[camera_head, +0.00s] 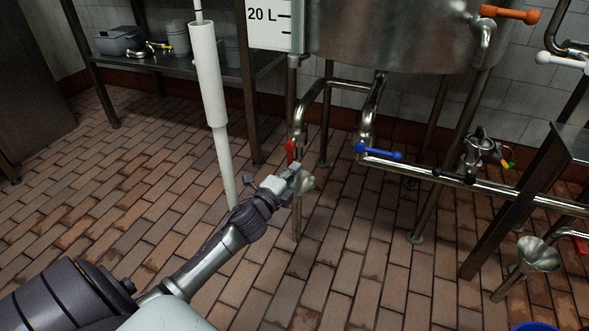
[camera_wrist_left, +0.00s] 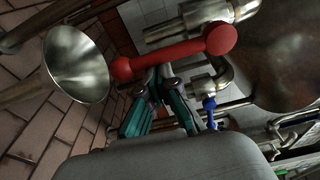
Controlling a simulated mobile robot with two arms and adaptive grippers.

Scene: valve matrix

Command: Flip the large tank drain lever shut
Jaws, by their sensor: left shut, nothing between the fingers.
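The large steel tank (camera_head: 390,35) stands on legs at the top of the head view. A red lever (camera_head: 290,150) sits on its drain pipe, above a steel funnel (camera_head: 307,183). In the wrist view the red lever (camera_wrist_left: 175,55) runs across the upper middle, its round pivot end at right and its free end near the funnel (camera_wrist_left: 77,63). My left gripper (camera_head: 293,172) is shut and empty, just below the lever. In the wrist view its fingertips (camera_wrist_left: 156,84) are close to the lever's middle; I cannot tell if they touch it. My right gripper is not in view.
A blue lever (camera_head: 380,152) is on the pipe to the right. An orange lever (camera_head: 510,14) and a white lever (camera_head: 560,60) are higher up. A white upright pipe (camera_head: 211,90) stands left of the gripper. The tiled floor (camera_head: 120,190) at left is clear.

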